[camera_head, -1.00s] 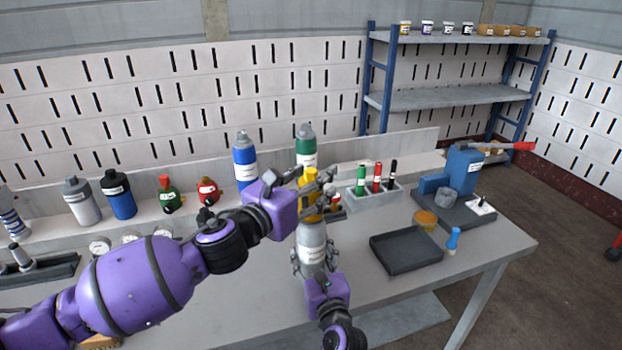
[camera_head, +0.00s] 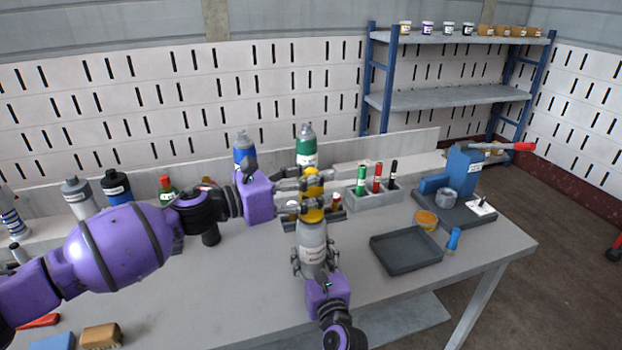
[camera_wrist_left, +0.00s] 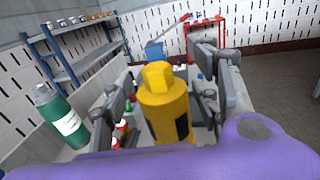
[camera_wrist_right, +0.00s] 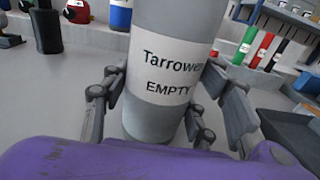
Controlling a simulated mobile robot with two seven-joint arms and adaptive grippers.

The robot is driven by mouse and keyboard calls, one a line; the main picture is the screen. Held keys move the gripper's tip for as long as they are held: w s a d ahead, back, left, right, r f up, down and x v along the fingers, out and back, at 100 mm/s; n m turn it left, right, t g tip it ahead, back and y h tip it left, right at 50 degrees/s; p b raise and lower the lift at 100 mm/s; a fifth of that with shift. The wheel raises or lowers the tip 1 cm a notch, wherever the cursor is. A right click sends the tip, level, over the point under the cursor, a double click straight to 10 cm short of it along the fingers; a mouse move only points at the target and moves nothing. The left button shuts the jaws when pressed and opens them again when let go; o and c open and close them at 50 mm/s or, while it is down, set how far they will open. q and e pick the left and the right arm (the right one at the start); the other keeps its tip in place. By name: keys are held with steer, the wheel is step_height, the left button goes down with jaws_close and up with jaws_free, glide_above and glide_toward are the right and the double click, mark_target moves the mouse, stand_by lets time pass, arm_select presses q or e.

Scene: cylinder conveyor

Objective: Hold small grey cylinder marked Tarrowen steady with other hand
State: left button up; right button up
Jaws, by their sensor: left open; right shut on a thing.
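The small grey cylinder (camera_head: 312,238) stands upright on the workbench with a yellow cap (camera_head: 312,190) on top. Its label reads Tarrowen EMPTY in the right wrist view (camera_wrist_right: 165,70). My right gripper (camera_head: 312,262) is shut on the cylinder's lower body from the near side. My left gripper (camera_head: 312,186) is open at the height of the yellow cap. In the left wrist view the yellow cap (camera_wrist_left: 165,108) lies between the open fingers, with no clear grip on it.
Blue (camera_head: 244,150) and green (camera_head: 306,148) cylinders stand behind.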

arm_select(q)
steer(key=m+g+h, duration=0.1)
steer(key=m+g, duration=0.2)
steer(key=g, duration=0.2)
steer(key=shift+w+m+g+h, duration=0.15)
steer(key=shift+m+g+h, duration=0.15)
steer(key=shift+m+h, duration=0.1)
steer(key=shift+m+g, duration=0.7)
steer(key=shift+g, duration=0.4)
steer(key=shift+f, duration=0.15)
steer(key=shift+f, duration=1.1)
steer(key=shift+c, duration=0.3)
